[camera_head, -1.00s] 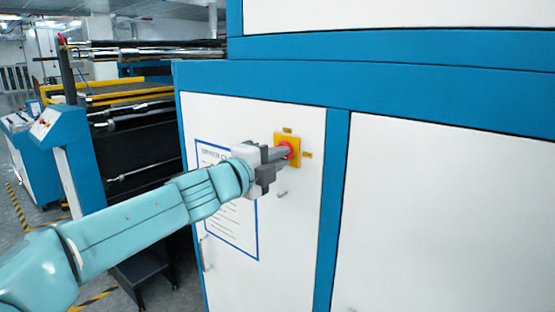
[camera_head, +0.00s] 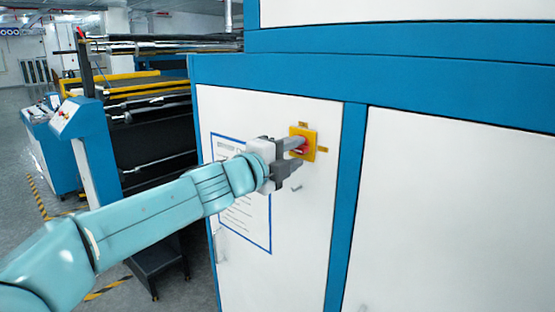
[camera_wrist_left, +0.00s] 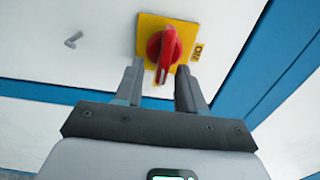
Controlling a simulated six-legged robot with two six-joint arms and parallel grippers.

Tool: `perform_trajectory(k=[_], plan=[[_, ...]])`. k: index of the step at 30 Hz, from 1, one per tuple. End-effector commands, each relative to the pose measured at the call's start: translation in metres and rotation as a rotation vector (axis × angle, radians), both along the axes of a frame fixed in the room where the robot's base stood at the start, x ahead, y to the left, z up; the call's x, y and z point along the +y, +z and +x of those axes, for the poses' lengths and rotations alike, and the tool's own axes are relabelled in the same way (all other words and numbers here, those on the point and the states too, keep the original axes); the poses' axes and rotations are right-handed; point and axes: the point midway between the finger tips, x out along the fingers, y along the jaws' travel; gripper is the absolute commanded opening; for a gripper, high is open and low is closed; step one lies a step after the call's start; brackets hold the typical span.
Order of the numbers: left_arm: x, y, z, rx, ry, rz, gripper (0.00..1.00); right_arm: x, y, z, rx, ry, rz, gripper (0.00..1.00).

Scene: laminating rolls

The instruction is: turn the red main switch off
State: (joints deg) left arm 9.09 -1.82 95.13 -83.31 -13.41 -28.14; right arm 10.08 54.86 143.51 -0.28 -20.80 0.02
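The red main switch (camera_head: 302,146) is a rotary knob on a yellow plate (camera_head: 311,155) on a white cabinet door. My left gripper (camera_head: 297,154) is at the switch. In the left wrist view, its two fingers (camera_wrist_left: 159,72) are apart, with the knob's marked end between the tips and a gap on each side. Contact is not visible. My right gripper is in neither view.
A small door handle (camera_head: 297,188) sticks out below the switch. A blue-framed notice (camera_head: 247,222) is on the door behind my left gripper. A blue pillar (camera_head: 347,200) borders the door on the right. A roll machine (camera_head: 150,130) stands at the left.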

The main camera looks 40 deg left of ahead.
Motion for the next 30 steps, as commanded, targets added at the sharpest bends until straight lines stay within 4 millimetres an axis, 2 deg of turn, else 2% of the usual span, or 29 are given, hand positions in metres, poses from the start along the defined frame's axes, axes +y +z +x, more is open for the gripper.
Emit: perform_trajectory(k=[5,12,18,24,30], plan=[[0.003,0.003,-0.032,-0.005,0.003,0.003,0.39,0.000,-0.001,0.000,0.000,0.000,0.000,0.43],[0.009,0.003,-0.097,-0.003,0.006,0.004,0.39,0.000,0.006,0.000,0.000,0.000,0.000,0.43],[0.011,0.002,-0.139,-0.002,0.004,0.002,0.39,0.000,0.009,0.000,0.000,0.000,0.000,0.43],[0.012,0.001,-0.158,-0.001,0.001,0.002,0.39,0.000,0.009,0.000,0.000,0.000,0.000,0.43],[0.012,0.001,-0.161,0.000,-0.001,0.002,0.39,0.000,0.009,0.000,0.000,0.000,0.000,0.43]])
